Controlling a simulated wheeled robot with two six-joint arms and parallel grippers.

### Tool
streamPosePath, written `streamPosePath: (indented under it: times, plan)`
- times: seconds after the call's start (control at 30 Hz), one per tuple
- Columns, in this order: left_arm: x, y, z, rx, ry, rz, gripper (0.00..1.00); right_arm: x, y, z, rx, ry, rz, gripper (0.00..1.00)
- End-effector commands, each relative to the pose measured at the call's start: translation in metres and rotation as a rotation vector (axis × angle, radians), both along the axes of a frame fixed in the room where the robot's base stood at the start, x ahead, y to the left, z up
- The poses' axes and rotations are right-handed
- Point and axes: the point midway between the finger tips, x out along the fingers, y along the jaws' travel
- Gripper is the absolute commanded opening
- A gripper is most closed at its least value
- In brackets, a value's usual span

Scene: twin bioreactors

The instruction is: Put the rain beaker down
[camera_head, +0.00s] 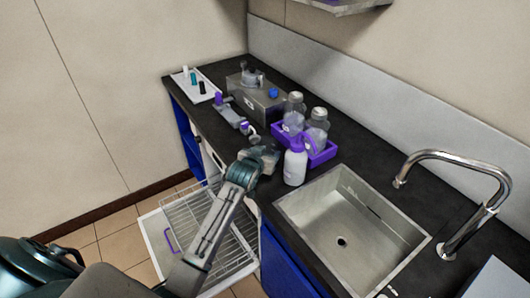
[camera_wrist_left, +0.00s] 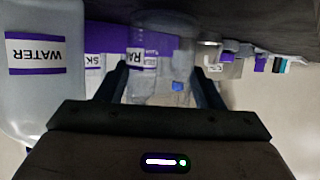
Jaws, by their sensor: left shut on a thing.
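The rain beaker (camera_wrist_left: 145,88) is clear, with a white and purple label reading RAIN, and sits between the fingers of my left gripper (camera_wrist_left: 158,82) in the left wrist view. That view shows labels upside down. In the head view my left gripper (camera_head: 264,158) is at the front edge of the dark counter (camera_head: 225,150), left of the white bottle. It is shut on the beaker. The beaker is hard to make out there, and I cannot tell whether its base touches the counter. My right gripper is out of view.
A white bottle (camera_head: 295,167), labelled WATER in the wrist view (camera_wrist_left: 45,85), stands close beside the gripper. Behind it is a purple tray (camera_head: 325,156) with clear bottles. A sink (camera_head: 340,240) lies right; an open wire rack (camera_head: 205,225) is below the counter edge.

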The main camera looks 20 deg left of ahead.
Motion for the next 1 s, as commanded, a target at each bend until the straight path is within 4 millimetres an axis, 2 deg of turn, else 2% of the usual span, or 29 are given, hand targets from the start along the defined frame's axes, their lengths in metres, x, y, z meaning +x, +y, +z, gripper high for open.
streamPosePath:
  times: [0.1, 0.37, 0.4, 0.5, 0.83, 1.0]
  plan:
    - [0.0, 0.0, -0.006, -0.001, 0.0, 0.0, 0.37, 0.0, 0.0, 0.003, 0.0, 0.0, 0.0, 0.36]
    - [0.0, 0.0, -0.007, 0.0, -0.001, 0.0, 0.37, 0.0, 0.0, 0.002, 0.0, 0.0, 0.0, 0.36]
    - [0.0, 0.0, -0.008, 0.0, -0.001, 0.0, 0.63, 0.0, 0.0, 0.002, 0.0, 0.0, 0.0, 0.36]
    - [0.0, 0.0, -0.008, 0.0, -0.001, 0.0, 0.83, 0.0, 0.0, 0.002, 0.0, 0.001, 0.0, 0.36]
    - [-0.001, 0.0, -0.006, 0.0, -0.001, 0.0, 0.83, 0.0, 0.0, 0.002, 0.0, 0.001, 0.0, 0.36]
    - [-0.016, -0.001, -0.001, 0.0, -0.003, 0.0, 0.83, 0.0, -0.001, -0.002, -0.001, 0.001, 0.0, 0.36]
